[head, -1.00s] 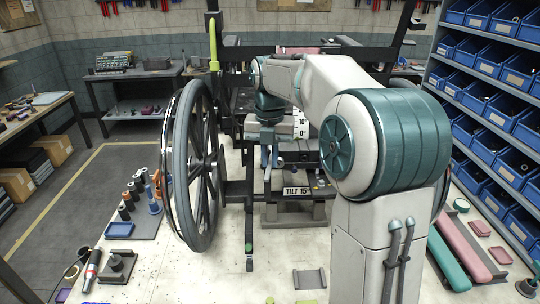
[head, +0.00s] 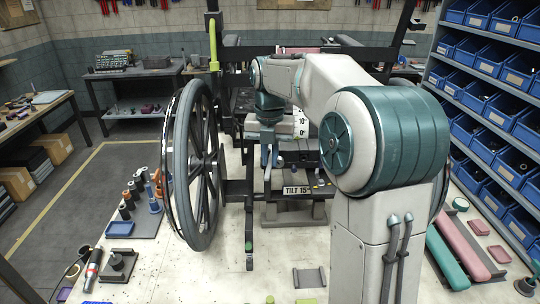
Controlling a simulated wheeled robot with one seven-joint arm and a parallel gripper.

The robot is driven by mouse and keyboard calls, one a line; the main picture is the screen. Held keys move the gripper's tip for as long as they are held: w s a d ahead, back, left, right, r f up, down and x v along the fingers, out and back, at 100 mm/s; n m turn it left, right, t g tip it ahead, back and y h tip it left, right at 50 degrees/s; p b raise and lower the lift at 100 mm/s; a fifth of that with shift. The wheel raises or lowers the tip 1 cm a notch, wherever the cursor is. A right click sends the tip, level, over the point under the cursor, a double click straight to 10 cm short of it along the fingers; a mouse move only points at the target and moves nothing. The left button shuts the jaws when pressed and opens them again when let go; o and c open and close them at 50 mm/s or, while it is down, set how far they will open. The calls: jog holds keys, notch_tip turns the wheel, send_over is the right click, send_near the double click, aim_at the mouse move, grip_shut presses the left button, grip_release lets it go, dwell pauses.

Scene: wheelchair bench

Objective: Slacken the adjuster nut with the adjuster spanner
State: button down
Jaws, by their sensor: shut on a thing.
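My gripper (head: 269,163) is in the middle of the head view, pointing down at the wheelchair frame behind the tilt plate. It is shut on a slim grey tool (head: 267,173), which looks like the adjuster spanner; my gripper hides part of it. The adjuster nut cannot be made out, and I cannot tell whether the spanner is on it. A white tilt scale (head: 300,123) marked 10 and 0 stands just right of my gripper. A "TILT 15" label (head: 297,190) is on the frame below.
A large wheel (head: 196,165) stands close on the left. Pink (head: 465,243) and green (head: 446,258) pads lie at right, before blue bins (head: 502,123). The front bench top (head: 200,280) is mostly clear.

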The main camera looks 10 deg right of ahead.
jog(key=shift+w+d+p, duration=0.3)
jog(key=shift+w+p, duration=0.25)
jog(key=shift+w, duration=0.15)
jog(key=shift+w+r+p, duration=0.15)
jog(key=shift+w+p, duration=0.05)
jog(key=shift+p, duration=0.15)
jog(key=shift+s, duration=0.15)
jog(key=shift+s+a+b, duration=0.3)
jog(key=shift+s+b, duration=0.25)
jog(key=shift+s, duration=0.15)
jog(key=shift+d, duration=0.1)
